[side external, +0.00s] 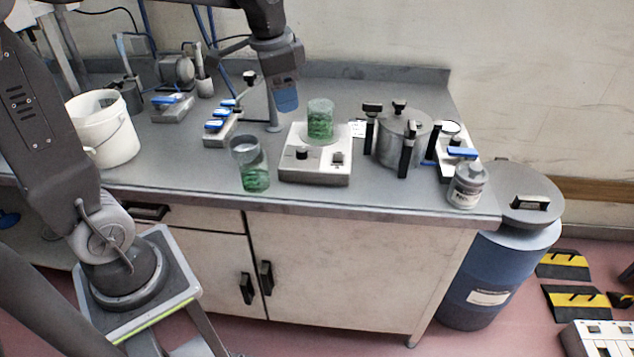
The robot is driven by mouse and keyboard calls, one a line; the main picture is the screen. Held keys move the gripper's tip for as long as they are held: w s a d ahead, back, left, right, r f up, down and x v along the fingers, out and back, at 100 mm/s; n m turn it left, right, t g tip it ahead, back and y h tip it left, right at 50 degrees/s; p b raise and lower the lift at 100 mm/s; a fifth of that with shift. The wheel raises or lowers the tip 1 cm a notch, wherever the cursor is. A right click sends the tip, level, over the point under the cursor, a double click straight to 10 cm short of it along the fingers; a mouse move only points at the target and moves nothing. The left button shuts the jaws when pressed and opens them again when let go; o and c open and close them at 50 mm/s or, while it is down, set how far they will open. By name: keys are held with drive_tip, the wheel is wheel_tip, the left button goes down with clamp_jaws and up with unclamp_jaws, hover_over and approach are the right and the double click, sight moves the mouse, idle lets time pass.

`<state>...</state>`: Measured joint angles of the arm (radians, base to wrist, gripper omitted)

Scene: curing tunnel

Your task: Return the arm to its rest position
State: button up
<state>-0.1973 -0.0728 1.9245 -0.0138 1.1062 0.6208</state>
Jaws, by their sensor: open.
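My arm reaches in from the top of the side external view. My gripper (286,100), with bluish fingers, points down over the grey bench (375,188), above and behind the white hotplate-like device (316,168). It is open, with nothing seen held in it. A glass beaker of green liquid (320,122) stands upright on the device, to the right of my gripper and apart from it. A second glass with green contents (252,165) stands on the bench near the front edge.
A metal pot with black clamps (402,140) and a small labelled bottle (467,186) stand at the right. A blue-handled block (220,128) and a white bucket (103,130) stand at the left. A blue drum (500,265) is on the floor beside the bench.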

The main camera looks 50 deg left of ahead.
drive_tip(key=s+d+f+n+t, duration=0.1)
drive_tip(key=s+d+n, duration=0.1)
drive_tip(key=s, duration=0.5)
drive_tip(key=s+d+f+n+t, duration=0.1)
drive_tip(key=s+d, duration=0.3)
drive_tip(key=s, duration=0.4)
drive_tip(key=shift+d+n+t, duration=0.4)
drive_tip(key=shift+n+t, duration=0.3)
drive_tip(key=shift+n, duration=0.2)
